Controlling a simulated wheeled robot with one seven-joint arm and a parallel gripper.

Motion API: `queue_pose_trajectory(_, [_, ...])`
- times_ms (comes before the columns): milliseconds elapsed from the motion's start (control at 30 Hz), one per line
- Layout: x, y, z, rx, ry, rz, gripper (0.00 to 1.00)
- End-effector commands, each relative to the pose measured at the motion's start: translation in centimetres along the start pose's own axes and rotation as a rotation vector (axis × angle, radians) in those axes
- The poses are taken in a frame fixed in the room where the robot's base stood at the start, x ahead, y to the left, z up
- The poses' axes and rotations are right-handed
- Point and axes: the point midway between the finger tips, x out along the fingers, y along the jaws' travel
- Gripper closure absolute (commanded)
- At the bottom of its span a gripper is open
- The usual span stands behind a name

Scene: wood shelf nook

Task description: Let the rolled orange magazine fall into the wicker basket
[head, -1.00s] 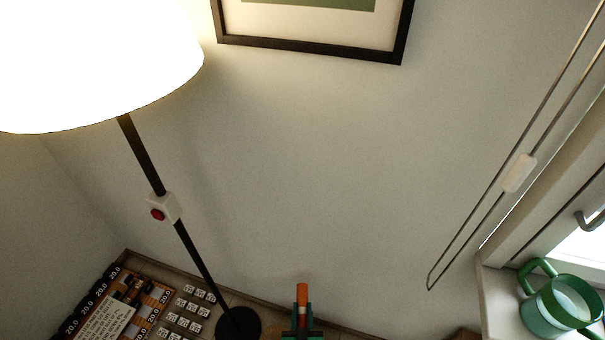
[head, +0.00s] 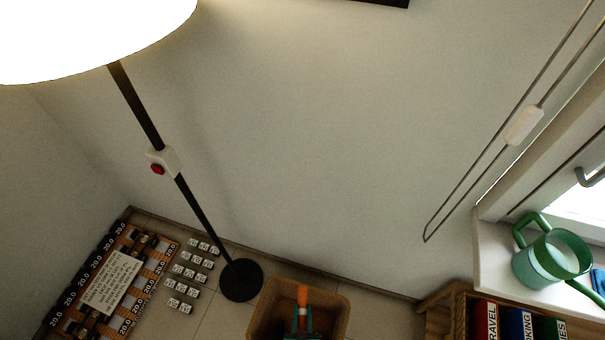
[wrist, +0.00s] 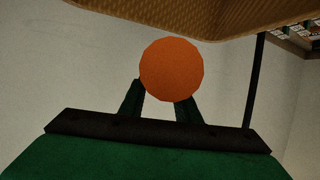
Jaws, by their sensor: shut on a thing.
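The rolled orange magazine (head: 302,296) shows end-up at the bottom of the head view. In the wrist view its round orange end (wrist: 171,70) sits between the two fingers. My gripper (head: 302,318) is shut on it; it also shows in the wrist view (wrist: 162,98). The wicker basket (head: 341,312) is at the bottom of the head view, and the magazine overlaps its opening in that picture. The basket's woven side (wrist: 200,15) fills the top of the wrist view. How high the magazine is over the basket, I cannot tell.
A black lamp base (head: 241,280) stands left of the basket, its pole leaning up the picture. A weight rack (head: 110,285) and small white-labelled blocks (head: 185,272) lie further left. A wooden shelf with books (head: 486,318) is right, below a sill with a green watering can (head: 552,258).

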Motion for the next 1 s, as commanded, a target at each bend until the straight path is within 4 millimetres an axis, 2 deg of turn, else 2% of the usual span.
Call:
queue_pose_trajectory(300, [1.1, 0.0, 2.3, 0.0, 0.0, 0.0, 0.96])
queue_pose_trajectory(767, [1.2, -0.1, 2.9, -0.001, 0.001, -0.002, 0.96])
queue_pose_trajectory(800, [1.2, -0.1, 2.9, -0.001, 0.001, -0.002, 0.68])
queue_pose_trajectory(867, [1.2, -0.1, 2.9, -0.001, 0.001, -0.002, 0.54])
queue_pose_trajectory(900, [1.2, -0.1, 2.9, -0.001, 0.001, -0.002, 0.49])
queue_pose_trajectory(1000, [1.2, -0.1, 2.9, -0.001, 0.001, -0.002, 0.49])
